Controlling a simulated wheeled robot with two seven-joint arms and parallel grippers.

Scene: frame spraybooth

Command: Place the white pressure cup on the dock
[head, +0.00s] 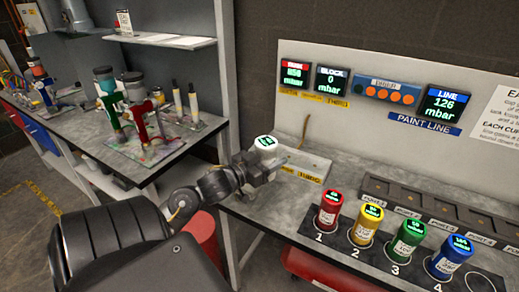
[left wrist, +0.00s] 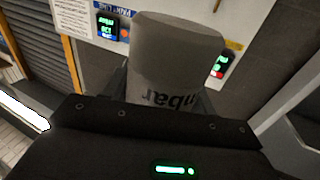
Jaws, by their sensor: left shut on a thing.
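The white pressure cup (head: 265,143), with a lit display on top, is in my left gripper (head: 264,164) above the bench. In the left wrist view the cup (left wrist: 180,60) fills the space between the fingers, with "mbar" lettering on its side. A low pale block (head: 314,164) with a yellow label is just right of the gripper and may be the dock; the label is too small to read surely. The gripper and cup partly cover its left end. I cannot tell whether the cup touches it. My right gripper is not in view.
Red (head: 329,212), yellow (head: 366,225), green (head: 407,242) and blue (head: 449,257) cups stand in a numbered row on the bench. A dark slotted rack (head: 430,205) lies behind them. Pressure displays (head: 292,79) hang on the back panel. A cluttered shelf unit (head: 160,150) stands left.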

